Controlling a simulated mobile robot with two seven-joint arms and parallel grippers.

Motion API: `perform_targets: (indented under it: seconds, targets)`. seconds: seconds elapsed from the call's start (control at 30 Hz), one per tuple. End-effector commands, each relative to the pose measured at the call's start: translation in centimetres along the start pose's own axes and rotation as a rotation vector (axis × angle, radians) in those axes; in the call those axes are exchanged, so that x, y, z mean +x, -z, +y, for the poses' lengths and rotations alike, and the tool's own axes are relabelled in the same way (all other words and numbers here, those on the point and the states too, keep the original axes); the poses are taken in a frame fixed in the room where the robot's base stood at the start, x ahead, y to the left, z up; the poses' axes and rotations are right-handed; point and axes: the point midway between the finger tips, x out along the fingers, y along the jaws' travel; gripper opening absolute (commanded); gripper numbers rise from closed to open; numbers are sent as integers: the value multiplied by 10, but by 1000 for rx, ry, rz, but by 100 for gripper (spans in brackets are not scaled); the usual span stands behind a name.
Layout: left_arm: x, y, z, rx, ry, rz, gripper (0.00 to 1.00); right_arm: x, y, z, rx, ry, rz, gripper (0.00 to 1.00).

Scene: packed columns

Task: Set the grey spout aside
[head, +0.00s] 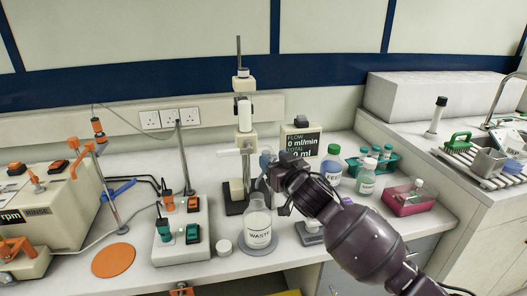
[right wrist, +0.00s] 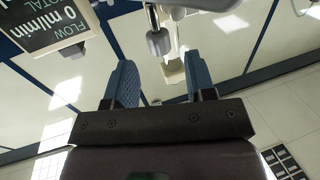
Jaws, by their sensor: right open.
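My right gripper (head: 268,172) is at the column stand (head: 246,143), just above the white waste bottle (head: 257,222). In the right wrist view, its two blue fingers (right wrist: 161,66) are apart with nothing held between them. A small grey rounded piece on a thin stem, which looks like the grey spout (right wrist: 158,40), shows between and beyond the fingertips. It seems apart from both fingers. In the head view the gripper hides that area, so I cannot make out the spout there. My left gripper is not in view.
A flow display (head: 300,143) stands behind my right gripper. A switch box (head: 181,230) and an orange disc (head: 113,260) are left. Bare bench shows between the box and the disc.

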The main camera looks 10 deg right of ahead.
Motion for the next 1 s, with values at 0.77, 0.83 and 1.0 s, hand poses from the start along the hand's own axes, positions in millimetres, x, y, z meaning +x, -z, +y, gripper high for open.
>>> perform_targets:
  seconds: [0.77, 0.83, 1.0]
  targets:
    - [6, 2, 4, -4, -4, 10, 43, 65, 0, 0, 0, 0, 0, 50]
    - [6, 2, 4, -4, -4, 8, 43, 65, 0, 0, 0, 0, 0, 50]
    - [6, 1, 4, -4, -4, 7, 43, 65, 0, 0, 0, 0, 0, 27]
